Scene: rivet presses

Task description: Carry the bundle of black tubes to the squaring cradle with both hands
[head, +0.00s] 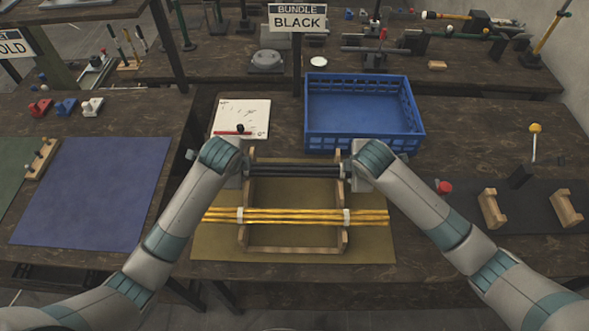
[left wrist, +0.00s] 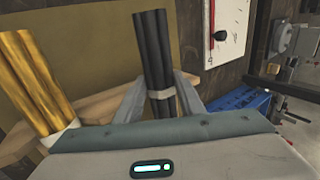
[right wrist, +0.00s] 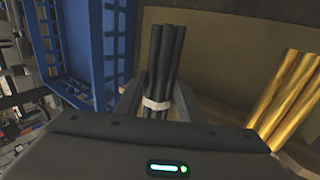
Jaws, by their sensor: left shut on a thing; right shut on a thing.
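The bundle of black tubes (head: 293,171) lies crosswise over the far part of a wooden rack (head: 246,205). My left gripper (head: 243,170) is shut on its left end and my right gripper (head: 345,170) on its right end. The left wrist view shows the black tubes (left wrist: 152,45) with a pale band between the fingers. The right wrist view shows the same tubes (right wrist: 166,55), also banded. I cannot tell whether the bundle touches the rack. Two wooden notched blocks, (head: 490,208) and (head: 566,207), stand on a dark mat at the right and look like the squaring cradle.
A yellow tube bundle (head: 297,217) lies on the rack's near part. A blue crate (head: 365,142) stands just behind my right gripper. A white sheet (head: 240,118) lies behind the left one. A red knob (head: 445,187) and yellow-topped lever (head: 535,128) stand near the cradle.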

